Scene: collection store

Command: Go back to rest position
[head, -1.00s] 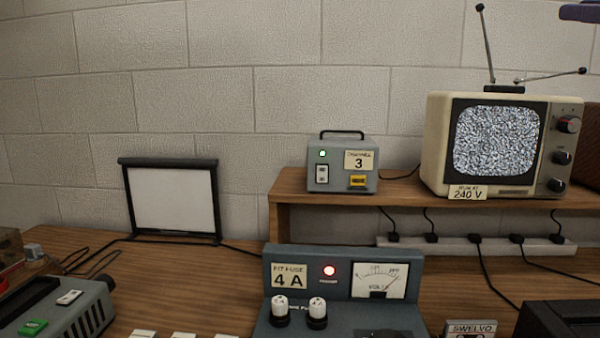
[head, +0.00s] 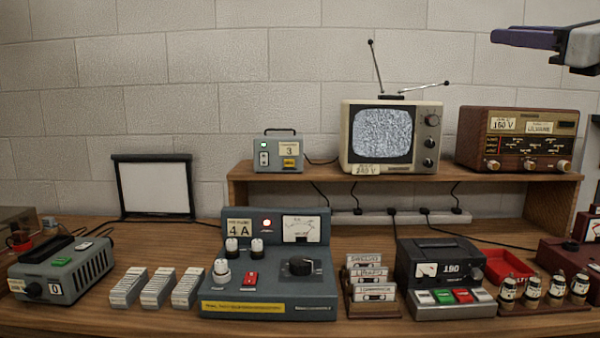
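My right gripper (head: 497,38) is at the top right of the head view, raised in front of the wall and pointing left. It is well above the wooden shelf and touches nothing there. I see its dark purple finger side, but cannot tell whether the fingers are apart. No held object shows. My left gripper is out of view.
A television (head: 391,138) with static and a brown radio (head: 517,139) stand on the shelf (head: 300,172). Below are a power supply (head: 268,264), a cassette rack (head: 372,284), a tape recorder (head: 440,270), a grey device (head: 62,268) and a small screen (head: 153,187). The air at left is clear.

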